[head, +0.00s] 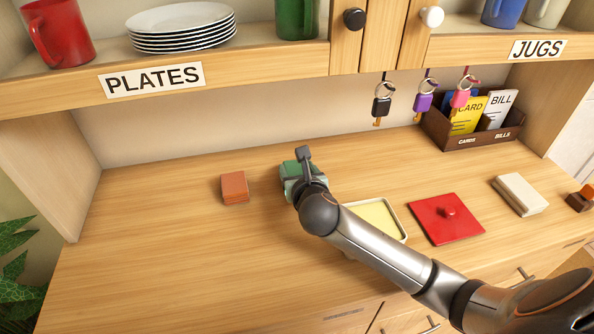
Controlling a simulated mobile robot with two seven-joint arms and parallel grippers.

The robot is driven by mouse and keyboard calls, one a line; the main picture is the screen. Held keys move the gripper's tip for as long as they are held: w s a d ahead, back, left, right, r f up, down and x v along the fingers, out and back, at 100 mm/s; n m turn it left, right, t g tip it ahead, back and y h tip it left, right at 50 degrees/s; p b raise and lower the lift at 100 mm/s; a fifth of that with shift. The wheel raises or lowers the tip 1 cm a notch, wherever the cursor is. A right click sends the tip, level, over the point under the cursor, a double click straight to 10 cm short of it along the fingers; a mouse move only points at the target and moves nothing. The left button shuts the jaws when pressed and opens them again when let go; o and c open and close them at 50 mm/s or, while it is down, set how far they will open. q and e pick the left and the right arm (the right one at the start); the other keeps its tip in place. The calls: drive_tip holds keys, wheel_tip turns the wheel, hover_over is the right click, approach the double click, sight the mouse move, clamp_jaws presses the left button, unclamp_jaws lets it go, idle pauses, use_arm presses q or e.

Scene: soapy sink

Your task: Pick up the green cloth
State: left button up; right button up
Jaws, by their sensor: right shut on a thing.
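The green cloth (289,170) lies folded on the wooden counter, left of the middle. My right gripper (300,169) reaches in from the lower right and is shut on the green cloth. The gripper and wrist hide part of the cloth, and I cannot tell whether it is clear of the counter. My left gripper is not in view.
An orange-brown block (235,187) sits left of the cloth. A shallow yellow tray (402,232), partly behind my arm, a red lid (446,220) and a cream block (520,195) lie to the right. Keys (382,104) hang above. The counter's left front is clear.

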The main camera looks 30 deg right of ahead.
wheel_tip(320, 180, up, 3)
drive_tip(key=shift+f+p, duration=0.15)
drive_tip(key=shift+p, duration=0.2)
drive_tip(key=s+r+p, duration=0.8)
drive_tip(key=s+r, duration=0.2)
drive_tip(key=s, duration=0.4)
drive_tip(key=shift+d+p, duration=0.25)
drive_tip(key=shift+p, duration=0.1)
drive_tip(key=o, duration=0.8)
drive_tip(key=c, duration=0.7)
